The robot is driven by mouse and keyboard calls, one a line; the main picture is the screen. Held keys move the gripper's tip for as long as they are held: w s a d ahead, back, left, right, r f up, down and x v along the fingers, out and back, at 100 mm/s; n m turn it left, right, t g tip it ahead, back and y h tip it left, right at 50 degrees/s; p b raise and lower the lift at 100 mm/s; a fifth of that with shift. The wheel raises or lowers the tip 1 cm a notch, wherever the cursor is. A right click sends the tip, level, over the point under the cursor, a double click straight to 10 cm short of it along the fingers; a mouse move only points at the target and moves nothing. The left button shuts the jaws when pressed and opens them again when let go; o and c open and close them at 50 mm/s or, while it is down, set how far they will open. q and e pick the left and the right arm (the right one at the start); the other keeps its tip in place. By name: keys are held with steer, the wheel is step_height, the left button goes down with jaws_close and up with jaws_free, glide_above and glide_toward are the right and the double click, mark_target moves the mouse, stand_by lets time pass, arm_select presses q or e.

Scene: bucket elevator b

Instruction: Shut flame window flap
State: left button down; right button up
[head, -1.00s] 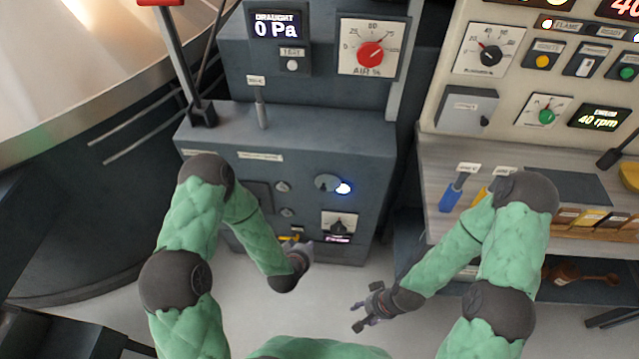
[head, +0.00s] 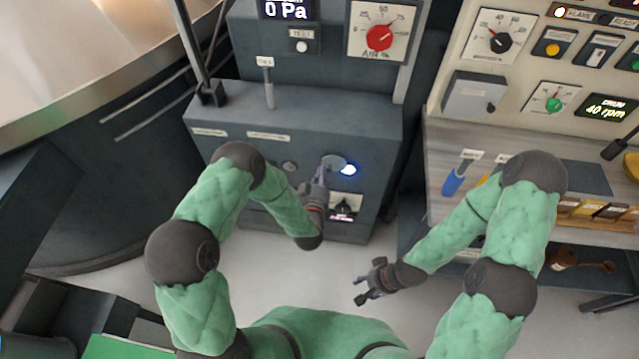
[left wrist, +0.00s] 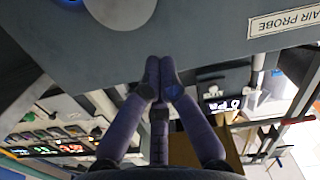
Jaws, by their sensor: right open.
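The flame window (head: 349,169) glows blue on the front of the dark grey cabinet. A round grey flap (head: 333,161) sits to its left, leaving the glow uncovered. My left gripper (head: 321,174) is at the cabinet front, just below the flap, fingers pointing up. In the left wrist view its fingertips (left wrist: 160,68) are together with nothing seen between them. A round grey disc, apparently the flap (left wrist: 120,8), is at the top edge there; contact cannot be told. My right gripper (head: 371,282) is open and empty, low in front of the cabinet.
A small dial panel (head: 345,206) lies just below the flap, and a round knob (head: 290,166) to its left. A lever (head: 267,82) stands on the cabinet top. A workbench with a blue-handled tool (head: 453,181) is at right. The floor between is clear.

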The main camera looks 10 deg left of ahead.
mark_target(327, 160)
arm_select(q)
steer(key=w+f, duration=0.1)
steer(key=w+f+b, duration=0.1)
steer(key=w, duration=0.1)
steer(key=shift+w+d+f, duration=0.25)
steer(key=shift+w+f, duration=0.1)
steer(key=shift+f, duration=0.05)
steer(key=shift+w+d+f+b, duration=0.15)
steer(key=shift+f+b, duration=0.2)
steer(key=shift+f, duration=0.35)
steer(key=shift+f, duration=0.1)
steer(key=shift+f+n+b, duration=0.15)
steer(key=shift+n+b, duration=0.15)
steer(key=shift+b, duration=0.1)
